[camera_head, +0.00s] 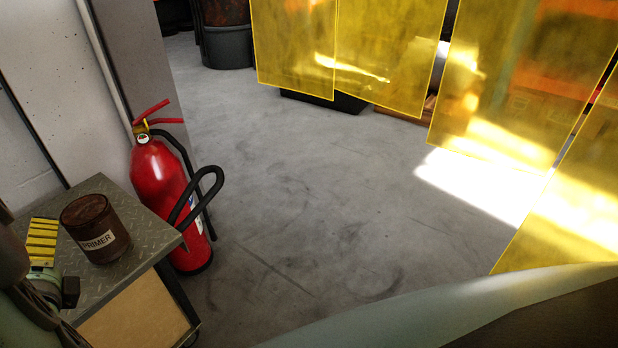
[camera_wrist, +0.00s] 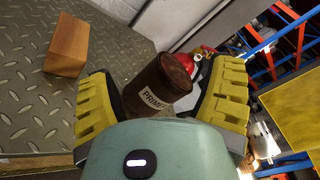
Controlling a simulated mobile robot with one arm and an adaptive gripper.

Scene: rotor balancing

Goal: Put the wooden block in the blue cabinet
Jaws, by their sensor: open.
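The wooden block (camera_wrist: 67,45) is a small orange-brown block lying on the diamond-plate metal top (camera_wrist: 35,100), at the upper left of the wrist view. It does not show in the head view. My gripper (camera_wrist: 160,98) is open, its yellow ridged fingers spread wide. The block is beyond the left finger and apart from it. In the head view my gripper (camera_head: 42,245) is partly cut off at the left edge, over the metal top. No blue cabinet can be made out in either view.
A brown PRIMER can (camera_head: 94,229) stands on the metal top close to my gripper; it appears between the fingers in the wrist view (camera_wrist: 158,85). A red fire extinguisher (camera_head: 160,185) stands beside the table. Yellow translucent panels (camera_head: 390,50) hang beyond open concrete floor (camera_head: 300,190).

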